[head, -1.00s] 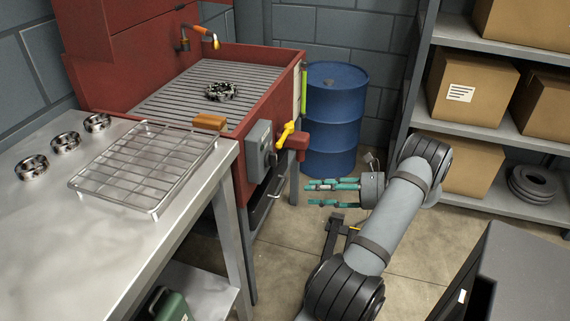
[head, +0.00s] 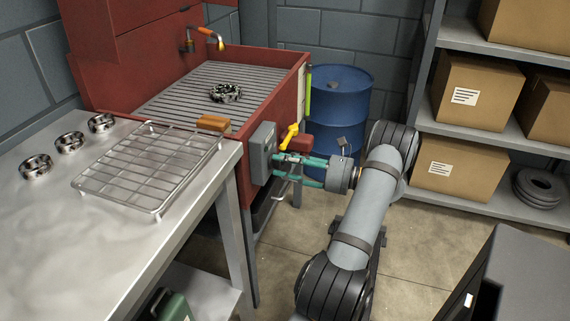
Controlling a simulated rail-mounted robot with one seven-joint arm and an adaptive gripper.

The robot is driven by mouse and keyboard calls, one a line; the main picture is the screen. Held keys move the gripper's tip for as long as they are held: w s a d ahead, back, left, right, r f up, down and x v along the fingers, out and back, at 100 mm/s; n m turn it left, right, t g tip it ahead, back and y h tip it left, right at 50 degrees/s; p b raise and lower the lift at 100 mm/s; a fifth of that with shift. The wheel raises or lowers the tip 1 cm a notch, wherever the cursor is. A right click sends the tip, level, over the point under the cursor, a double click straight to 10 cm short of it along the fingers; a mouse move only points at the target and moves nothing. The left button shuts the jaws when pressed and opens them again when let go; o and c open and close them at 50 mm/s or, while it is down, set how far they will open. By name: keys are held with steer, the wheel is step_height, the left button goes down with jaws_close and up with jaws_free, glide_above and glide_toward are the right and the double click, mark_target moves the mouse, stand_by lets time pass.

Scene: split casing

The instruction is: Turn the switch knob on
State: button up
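A grey switch box (head: 262,152) is mounted on the right side of the red sink cabinet (head: 236,190). Its knob is on the face turned toward my gripper and is mostly hidden by the fingertips, so I cannot read its position. My gripper (head: 280,167) points left at this face, with its teal fingers apart, one above the other. The fingertips are at or very close to the knob. I cannot tell whether they touch it or lie around it.
A yellow-handled valve (head: 289,137) and a red block (head: 300,144) are just above my fingers. A blue drum (head: 340,105) stands behind. A steel table (head: 110,235) with a wire rack (head: 150,165) is at left.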

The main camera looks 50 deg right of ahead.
steer(key=shift+c, duration=1)
jaws_close()
